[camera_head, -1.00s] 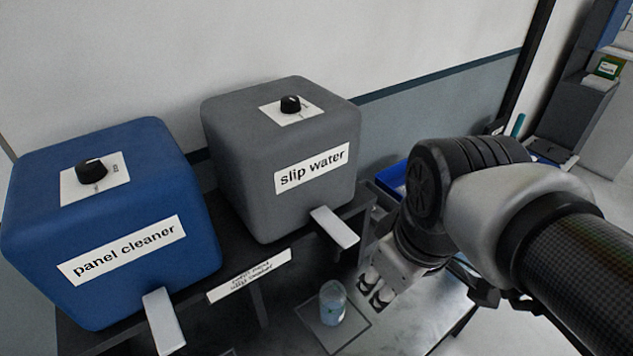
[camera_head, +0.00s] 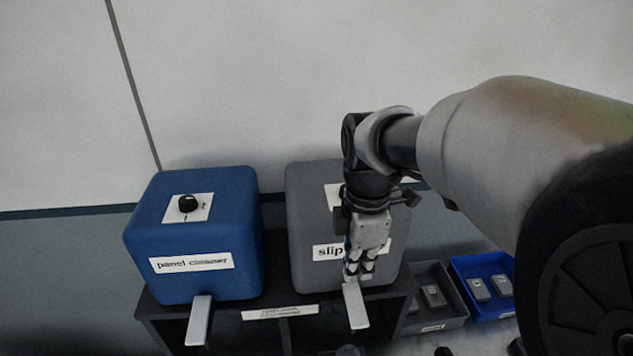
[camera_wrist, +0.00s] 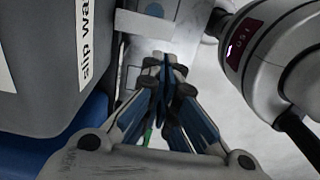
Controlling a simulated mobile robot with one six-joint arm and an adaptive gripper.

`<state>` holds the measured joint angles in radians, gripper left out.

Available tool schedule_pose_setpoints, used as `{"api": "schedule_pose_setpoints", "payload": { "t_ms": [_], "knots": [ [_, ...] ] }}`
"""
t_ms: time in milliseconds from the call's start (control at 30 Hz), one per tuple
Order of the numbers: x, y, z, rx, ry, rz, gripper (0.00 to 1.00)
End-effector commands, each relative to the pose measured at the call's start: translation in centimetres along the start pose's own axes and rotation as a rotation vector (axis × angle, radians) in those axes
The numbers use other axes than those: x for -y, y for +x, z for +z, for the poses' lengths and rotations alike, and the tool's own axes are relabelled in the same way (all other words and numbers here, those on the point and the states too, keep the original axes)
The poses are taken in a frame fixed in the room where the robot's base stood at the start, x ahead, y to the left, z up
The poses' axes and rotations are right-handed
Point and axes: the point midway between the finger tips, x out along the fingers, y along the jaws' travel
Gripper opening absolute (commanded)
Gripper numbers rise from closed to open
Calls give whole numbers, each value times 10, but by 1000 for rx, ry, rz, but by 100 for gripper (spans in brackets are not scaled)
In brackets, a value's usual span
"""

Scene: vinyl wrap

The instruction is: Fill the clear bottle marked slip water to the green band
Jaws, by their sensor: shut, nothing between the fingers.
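The grey slip water tank (camera_head: 307,225) stands on the dark stand. Its label is partly covered by my arm in the head view, and part of it shows in the wrist view (camera_wrist: 87,45). A pale lever (camera_head: 355,306) sticks out from the tank's lower front. My gripper (camera_head: 358,277) is shut and empty, pointing down just at the lever's upper end; I cannot tell whether it touches. The wrist view also shows the closed fingertips (camera_wrist: 165,65) beside the tank.
The blue panel cleaner tank (camera_head: 195,232) with its own lever (camera_head: 198,320) stands to the left. A grey bin (camera_head: 440,318) and a blue bin (camera_head: 485,312) holding grey items lie to the right. A wall is close behind.

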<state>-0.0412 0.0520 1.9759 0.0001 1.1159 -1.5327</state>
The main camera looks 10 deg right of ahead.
Motion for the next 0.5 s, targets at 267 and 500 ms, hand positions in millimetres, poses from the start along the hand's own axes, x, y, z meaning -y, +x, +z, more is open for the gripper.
{"api": "schedule_pose_setpoints", "payload": {
  "t_ms": [267, 500],
  "knots": [
    [0, 2, 0, 0, 2, 0, 0],
    [1, 34, 0, 0, 3, -4, 0]
  ]
}}
